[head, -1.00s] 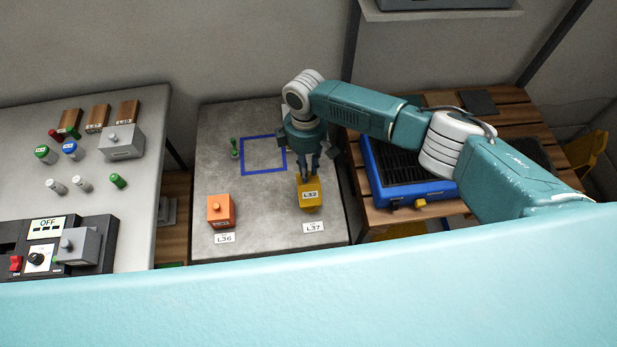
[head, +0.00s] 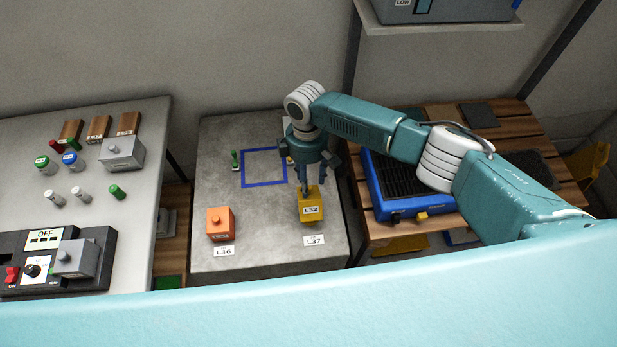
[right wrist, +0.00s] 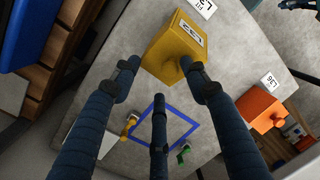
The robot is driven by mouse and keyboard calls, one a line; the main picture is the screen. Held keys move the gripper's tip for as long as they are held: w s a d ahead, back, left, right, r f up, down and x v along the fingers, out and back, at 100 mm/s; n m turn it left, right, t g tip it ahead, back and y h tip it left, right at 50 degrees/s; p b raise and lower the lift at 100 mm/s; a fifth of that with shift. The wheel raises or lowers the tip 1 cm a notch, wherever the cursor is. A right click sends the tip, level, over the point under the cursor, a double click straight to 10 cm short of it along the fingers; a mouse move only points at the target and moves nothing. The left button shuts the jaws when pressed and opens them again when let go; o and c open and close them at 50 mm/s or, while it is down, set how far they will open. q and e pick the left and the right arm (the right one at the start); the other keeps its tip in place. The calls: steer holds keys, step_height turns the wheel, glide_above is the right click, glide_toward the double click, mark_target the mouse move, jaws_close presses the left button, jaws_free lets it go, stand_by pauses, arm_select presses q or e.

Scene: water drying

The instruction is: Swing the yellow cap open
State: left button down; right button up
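A yellow block (head: 312,206) labelled L32, with a yellow knob, stands on the grey table behind the L37 card; it also shows in the right wrist view (right wrist: 168,48). A small yellow piece (right wrist: 129,127) on a grey base sits beside the blue square outline; in the head view my gripper mostly hides it. I cannot tell which of these is the cap. My right gripper (head: 304,183) is just over the yellow block, its fingers spread. In the right wrist view one fingertip is close to the knob; contact cannot be told. My left gripper is not in view.
An orange block (head: 220,223) stands left of the yellow one. A green piece (head: 235,159) is beside the blue square (head: 264,182). A blue case (head: 400,206) lies on the wooden table at right. Bottles and a switch panel (head: 50,262) fill the left table.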

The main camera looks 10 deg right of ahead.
steer(key=shift+f, duration=0.25)
steer(key=shift+w+r, duration=0.15)
steer(key=shift+r, duration=0.2)
step_height(320, 180, up, 12)
steer(key=w, duration=0.1)
steer(key=shift+f, duration=0.15)
